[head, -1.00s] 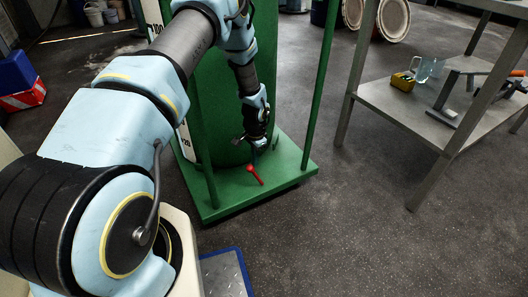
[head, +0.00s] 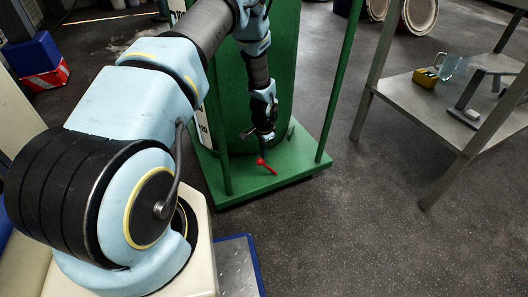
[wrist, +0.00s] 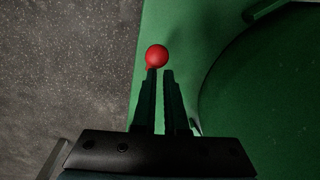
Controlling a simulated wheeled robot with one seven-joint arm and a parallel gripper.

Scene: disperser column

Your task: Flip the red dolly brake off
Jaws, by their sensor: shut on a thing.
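The red brake lever (head: 268,167) is at the front of the green dolly (head: 235,192), low down beside the green column. My gripper (head: 262,155) reaches down to it, shut on the lever. In the wrist view the lever's round red knob (wrist: 157,56) shows just beyond my two dark fingertips (wrist: 160,71), closest to the left one. A narrow gap shows between the fingers. The lever's lower part and pivot are hidden in the wrist view.
The green column (head: 272,95) and upright green posts stand close around my gripper. A metal table (head: 420,108) with a yellow item (head: 426,78) stands to the right. A blue-edged plate (head: 236,265) lies in front. Grey floor is clear at right.

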